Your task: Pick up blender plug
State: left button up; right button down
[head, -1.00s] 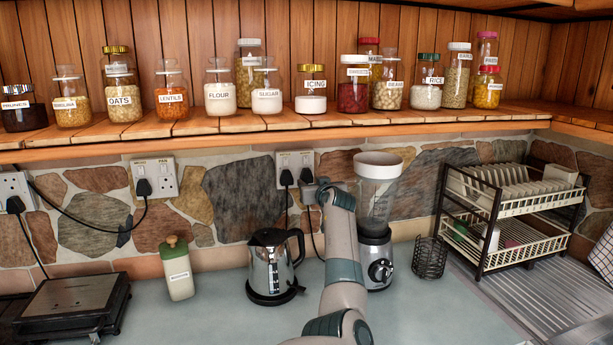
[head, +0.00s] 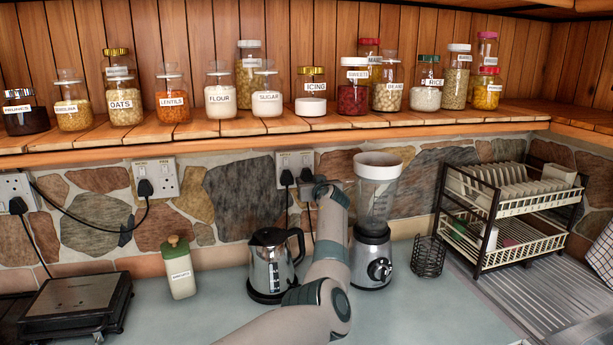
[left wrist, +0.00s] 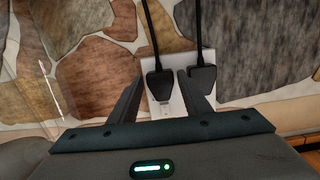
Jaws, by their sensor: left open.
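The blender plug (head: 306,175) is black and sits in the right side of the white double wall socket (head: 294,158) behind the kettle. The blender (head: 372,245) stands right of my arm. My left gripper (head: 313,183) is at the socket, its tips partly hidden by my arm in the head view. In the left wrist view, which looks upside down, its open fingers stand either side of one black plug (left wrist: 158,84), which appears to be the blender plug. I cannot tell whether they touch it. My right gripper is not in view.
A second black plug (left wrist: 203,78) sits close outside one finger. The kettle (head: 272,266) stands left of my forearm. A wire holder (head: 428,257) and a dish rack (head: 510,205) are to the right. A shelf (head: 230,128) of jars runs above the sockets.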

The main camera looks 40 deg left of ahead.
pick_arm(q)
jog(key=shift+w+a+f, duration=0.1)
jog(key=shift+w+a, duration=0.1)
jog(key=shift+a, duration=0.05)
dwell(0.4)
grip_shut()
jog(key=shift+s+d+r, duration=0.2)
jog(key=shift+d+r, duration=0.1)
jog(key=shift+r, duration=0.1)
jog(key=s+d+r+b, duration=0.5)
jog(key=s+d+r, duration=0.2)
jog(key=d, duration=0.3)
jog(key=shift+s+r, duration=0.2)
jog(key=shift+s, duration=0.65)
